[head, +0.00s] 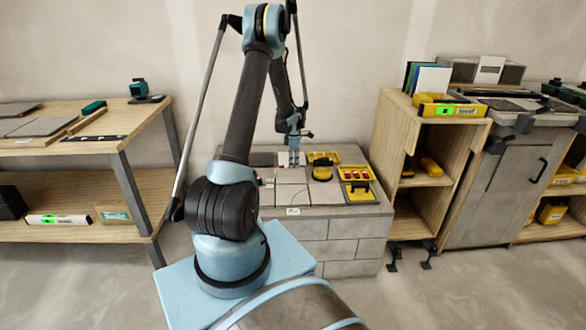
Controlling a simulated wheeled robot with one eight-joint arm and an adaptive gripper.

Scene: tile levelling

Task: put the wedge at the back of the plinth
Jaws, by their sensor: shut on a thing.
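The plinth (341,226) is a grey block stand with pale tiles (292,194) on its top. My gripper (294,162) points down over the back left part of the plinth top. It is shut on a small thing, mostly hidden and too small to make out. I cannot clearly tell the wedge apart; the held thing may be it. Small red pieces (358,173) sit in a yellow tray (371,178) at the plinth's right. A pale patch shows right by the fingers.
A yellow-and-black tool (321,171) and another yellow tray (360,193) stand on the plinth's right side. A wooden shelf unit (400,142) stands close to the right. A wooden workbench (82,125) is at the left. Floor shows between the bench and plinth.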

